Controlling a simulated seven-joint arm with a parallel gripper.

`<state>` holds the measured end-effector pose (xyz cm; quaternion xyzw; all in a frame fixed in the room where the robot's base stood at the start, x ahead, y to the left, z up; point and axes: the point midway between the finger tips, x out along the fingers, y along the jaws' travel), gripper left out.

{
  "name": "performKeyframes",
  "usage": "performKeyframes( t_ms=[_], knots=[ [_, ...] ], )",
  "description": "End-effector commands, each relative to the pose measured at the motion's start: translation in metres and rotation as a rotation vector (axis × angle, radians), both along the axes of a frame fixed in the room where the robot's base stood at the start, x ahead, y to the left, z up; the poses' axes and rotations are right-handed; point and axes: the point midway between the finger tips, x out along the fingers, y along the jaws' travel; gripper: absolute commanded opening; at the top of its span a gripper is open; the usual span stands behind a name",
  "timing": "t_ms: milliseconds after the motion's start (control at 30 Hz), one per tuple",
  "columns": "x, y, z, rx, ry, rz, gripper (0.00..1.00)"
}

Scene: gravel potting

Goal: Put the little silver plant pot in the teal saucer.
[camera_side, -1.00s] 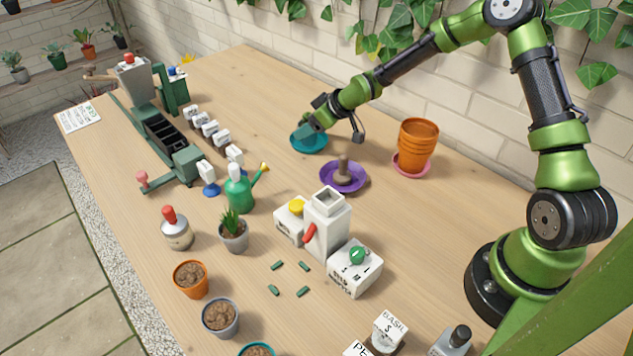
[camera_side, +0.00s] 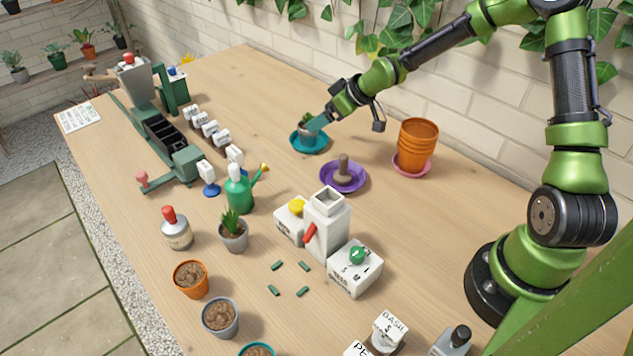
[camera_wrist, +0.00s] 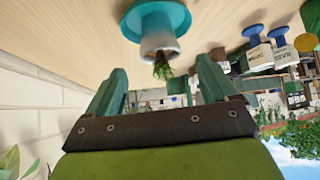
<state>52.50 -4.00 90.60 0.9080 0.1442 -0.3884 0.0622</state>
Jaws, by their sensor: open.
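The little silver plant pot (camera_side: 306,131), with a small green plant in it, stands in the teal saucer (camera_side: 310,148) towards the back of the table. In the wrist view the silver pot (camera_wrist: 159,46) sits upright within the teal saucer (camera_wrist: 178,18), and its plant points towards me. My gripper (camera_side: 319,123) is at the pot's right side in the side view. In the wrist view its two teal fingers are spread with a gap between them, and neither visibly grips the pot. The near finger partly hides the pot in the side view.
A purple saucer (camera_side: 326,181) holding a brown tool stands in front of the teal saucer. Stacked orange pots (camera_side: 417,140) stand on a pink saucer to the right. Bare tabletop lies behind and left of the teal saucer.

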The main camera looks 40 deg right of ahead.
Motion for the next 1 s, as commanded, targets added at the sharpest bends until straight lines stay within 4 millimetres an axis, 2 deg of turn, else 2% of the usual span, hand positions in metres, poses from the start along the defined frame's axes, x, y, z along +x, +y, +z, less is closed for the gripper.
performKeyframes(
  t_ms=[100,233,433,567,667,767,867,1000],
  knots=[
    [-0.016,-0.007,0.017,0.000,-0.001,-0.005,0.86],
    [-0.027,-0.010,0.030,-0.001,0.000,-0.004,0.86],
    [-0.037,-0.012,0.039,-0.001,0.003,-0.001,0.86],
    [-0.049,-0.003,0.040,-0.033,0.048,-0.003,0.86],
    [-0.070,0.007,0.043,-0.089,0.121,-0.034,0.86],
    [-0.101,0.014,0.057,-0.142,0.189,-0.109,0.86],
    [-0.134,0.021,0.081,-0.158,0.218,-0.213,0.86],
    [-0.184,0.034,0.119,-0.090,0.211,-0.362,0.86]
  ],
)
